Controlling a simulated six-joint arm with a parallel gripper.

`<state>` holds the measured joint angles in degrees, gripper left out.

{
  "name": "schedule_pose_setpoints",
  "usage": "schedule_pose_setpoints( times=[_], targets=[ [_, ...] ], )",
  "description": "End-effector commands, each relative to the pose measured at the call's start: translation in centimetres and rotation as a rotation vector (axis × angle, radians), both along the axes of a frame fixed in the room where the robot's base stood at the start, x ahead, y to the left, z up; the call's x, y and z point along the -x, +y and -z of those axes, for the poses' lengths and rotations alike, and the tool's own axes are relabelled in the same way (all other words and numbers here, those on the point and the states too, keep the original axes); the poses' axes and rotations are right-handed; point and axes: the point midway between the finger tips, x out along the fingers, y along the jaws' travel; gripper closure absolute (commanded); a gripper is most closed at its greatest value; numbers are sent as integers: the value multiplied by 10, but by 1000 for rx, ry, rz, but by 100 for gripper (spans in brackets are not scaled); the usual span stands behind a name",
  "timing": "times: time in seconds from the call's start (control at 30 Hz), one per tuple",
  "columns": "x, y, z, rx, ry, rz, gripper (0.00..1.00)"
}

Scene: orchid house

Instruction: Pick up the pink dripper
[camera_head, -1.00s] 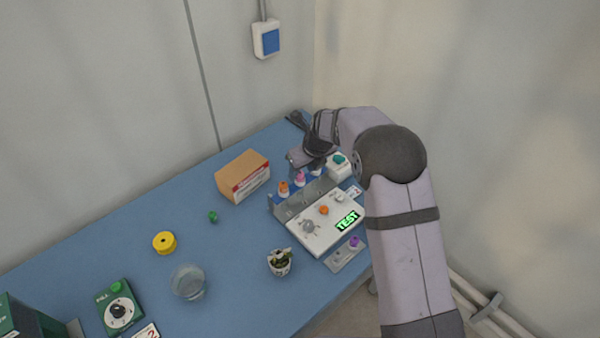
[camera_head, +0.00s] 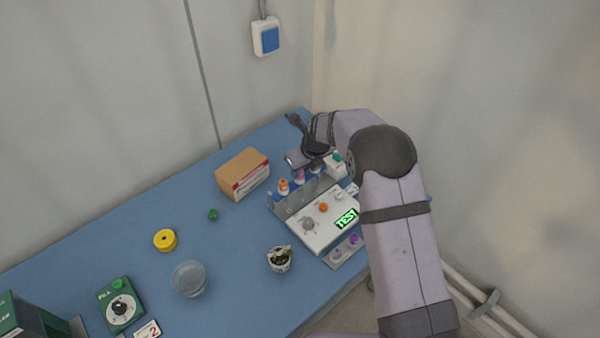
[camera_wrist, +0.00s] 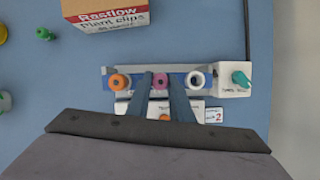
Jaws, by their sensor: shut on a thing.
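The pink dripper (camera_wrist: 160,82) sits between my two fingers in the wrist view, in line with its neighbours in the rack (camera_wrist: 138,70). My gripper (camera_wrist: 161,76) is shut on it. In the head view the pink dripper (camera_head: 300,176) shows just below my gripper (camera_head: 303,163), partly covered. I cannot tell whether it is raised from its slot. An orange dripper (camera_wrist: 118,82) stands to its left and a white dripper (camera_wrist: 196,80) to its right, both close to my fingers.
A white box with a teal knob (camera_wrist: 240,78) stands right of the rack. A cardboard box (camera_head: 243,173) lies behind it. The control panel with a green TEST display (camera_head: 346,219) is in front.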

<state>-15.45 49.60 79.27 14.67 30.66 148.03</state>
Motion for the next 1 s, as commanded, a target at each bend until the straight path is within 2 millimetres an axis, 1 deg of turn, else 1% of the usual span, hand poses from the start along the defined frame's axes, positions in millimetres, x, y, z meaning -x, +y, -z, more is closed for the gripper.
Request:
schedule_pose_setpoints(
  times=[0.13,0.23,0.37,0.6,0.7,0.83,1.0],
  targets=[
    [0,0,-3,0,-1,-1,100],
    [-1,0,-11,-1,-3,-1,100],
    [-1,0,-29,-2,-5,0,100],
    [-1,0,-69,-2,-5,-1,100],
    [-1,0,-82,-1,-3,-1,100],
    [-1,0,-95,-1,-3,0,100],
    [0,0,-100,0,0,0,100]
  ],
)
